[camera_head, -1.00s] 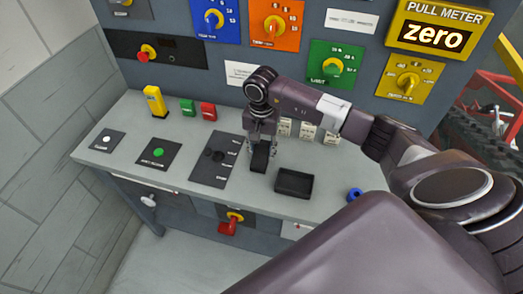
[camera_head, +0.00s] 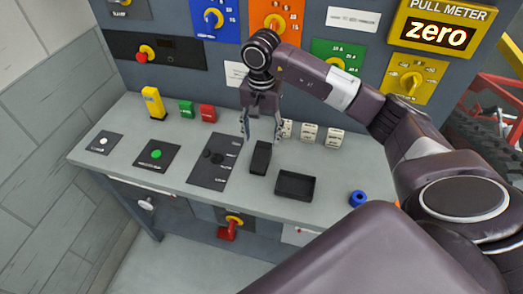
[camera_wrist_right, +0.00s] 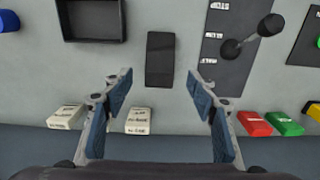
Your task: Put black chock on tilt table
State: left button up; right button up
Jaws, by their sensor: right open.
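The black chock (camera_head: 260,159) is a dark oblong block on the grey bench top, between a black lever panel and an open black tray. It also shows in the right wrist view (camera_wrist_right: 160,58). My right gripper (camera_head: 262,136) is open and empty above the chock, its fingers apart on either side and clear of it. In the right wrist view the open fingers (camera_wrist_right: 158,76) point toward the chock's near end. I cannot pick out a tilt table in these views. My left gripper is not in view.
The black tray (camera_head: 295,197) is right of the chock, and the lever panel (camera_head: 213,172) is left. A control wall rises behind.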

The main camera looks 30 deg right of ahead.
aim_at(262, 151)
jog(key=shift+o, duration=0.6)
notch_tip(262, 151, up, 3)
jog(key=shift+r, duration=0.2)
notch_tip(262, 151, down, 3)
jog(key=shift+w+a+f+p, duration=0.1)
jog(key=shift+w+a+p, duration=0.05)
jog(key=shift+p, duration=0.75)
jog(key=shift+a+f, duration=0.1)
jog(key=shift+f, duration=0.25)
jog(key=f+p, duration=0.1)
jog(key=f, duration=0.1)
jog(key=f+p, duration=0.1)
jog(key=f, duration=0.1)
jog(key=f+p, duration=0.1)
jog(key=f, duration=0.1)
jog(key=shift+s+d+f, duration=0.15)
jog(key=shift+s+d, duration=0.05)
jog(key=shift+d, duration=0.1)
jog(key=shift+w+f, duration=0.1)
jog(key=shift+f, duration=0.35)
grip_shut()
